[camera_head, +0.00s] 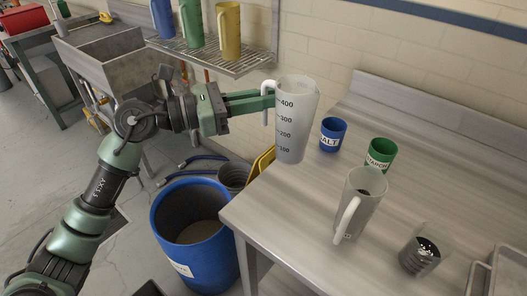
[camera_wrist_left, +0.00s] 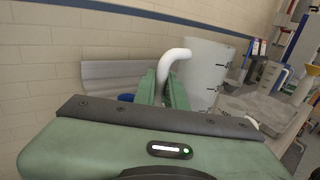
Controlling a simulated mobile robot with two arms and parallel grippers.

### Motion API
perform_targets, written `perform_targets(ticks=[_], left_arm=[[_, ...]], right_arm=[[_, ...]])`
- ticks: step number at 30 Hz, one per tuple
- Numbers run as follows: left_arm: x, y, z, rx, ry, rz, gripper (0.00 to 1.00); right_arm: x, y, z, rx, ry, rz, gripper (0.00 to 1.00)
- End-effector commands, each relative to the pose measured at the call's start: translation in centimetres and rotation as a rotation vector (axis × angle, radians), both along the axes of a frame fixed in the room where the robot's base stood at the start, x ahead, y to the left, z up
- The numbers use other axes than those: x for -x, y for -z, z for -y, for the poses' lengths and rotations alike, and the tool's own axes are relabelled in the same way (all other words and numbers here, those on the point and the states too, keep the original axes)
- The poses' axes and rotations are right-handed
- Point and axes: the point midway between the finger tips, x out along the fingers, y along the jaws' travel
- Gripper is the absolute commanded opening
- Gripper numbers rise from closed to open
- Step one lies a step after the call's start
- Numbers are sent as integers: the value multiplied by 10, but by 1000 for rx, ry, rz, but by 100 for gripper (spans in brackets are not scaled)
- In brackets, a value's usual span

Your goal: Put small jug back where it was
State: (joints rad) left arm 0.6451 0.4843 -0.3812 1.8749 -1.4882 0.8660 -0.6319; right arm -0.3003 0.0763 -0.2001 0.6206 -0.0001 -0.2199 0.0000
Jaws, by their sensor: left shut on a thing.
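The small jug (camera_head: 293,130), whitish and translucent with dark marks up to 400, is upright in my left gripper (camera_head: 266,99). The gripper is shut on its white handle, at the jug's left side. The jug appears raised above the left end of the steel table (camera_head: 300,213); its exact height is hard to tell. In the left wrist view the jug (camera_wrist_left: 203,70) stands beyond the fingers (camera_wrist_left: 165,88), with the handle between them. Another translucent jug (camera_head: 364,192) with a white handle stands on the table. My right gripper is not in view.
A blue cup (camera_head: 333,135), a green cup (camera_head: 380,156) and a clear beaker (camera_head: 420,254) with dark contents stand on the table. A wire shelf (camera_head: 222,62) holds blue, green and yellow jugs. A blue barrel (camera_head: 212,262) stands beside the table. The table's left front is clear.

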Motion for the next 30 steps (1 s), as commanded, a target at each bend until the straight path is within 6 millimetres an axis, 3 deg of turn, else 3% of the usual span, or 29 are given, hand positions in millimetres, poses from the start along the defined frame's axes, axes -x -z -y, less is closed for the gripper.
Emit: perform_targets(ticks=[3,9,14,22,30], left_arm=[[0,32,0,4,-1,-8,0],[0,69,0,4,-2,-3,0],[0,81,0,2,-2,0,0],[0,117,0,3,-1,-1,0],[0,123,0,2,-1,3,0]], right_arm=[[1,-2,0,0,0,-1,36],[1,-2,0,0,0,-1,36],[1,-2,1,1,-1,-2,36],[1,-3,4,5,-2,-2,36],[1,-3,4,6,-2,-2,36]])
